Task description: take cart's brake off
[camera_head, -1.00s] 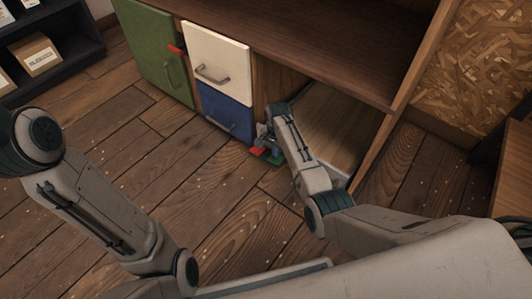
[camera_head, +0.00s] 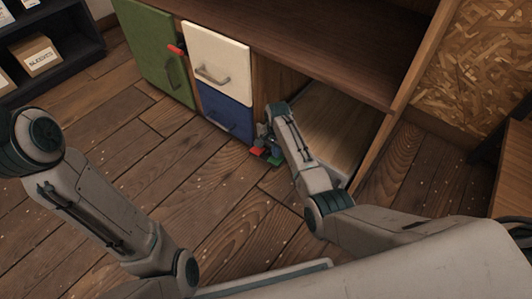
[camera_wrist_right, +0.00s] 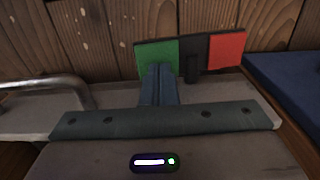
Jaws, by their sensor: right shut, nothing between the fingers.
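The cart (camera_head: 337,128) stands in the low open bay of the wooden counter. Its brake pedal is a short bar with a red end (camera_head: 257,151) and a green end (camera_head: 276,161) at the cart's near left corner. In the right wrist view the bar shows a green pad (camera_wrist_right: 157,54), a black middle and a red pad (camera_wrist_right: 226,50); the bar looks slightly tilted, red end higher. My right gripper (camera_wrist_right: 160,72) is shut and empty, its tips over the green pad's lower edge; contact is unclear. My left gripper is out of view; only its arm shows.
Left of the bay are a blue drawer (camera_head: 226,117), a cream drawer (camera_head: 217,62) and a green door (camera_head: 152,55) with a red tab. A metal handle (camera_wrist_right: 45,84) lies left in the wrist view. The plank floor (camera_head: 130,150) in front is clear.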

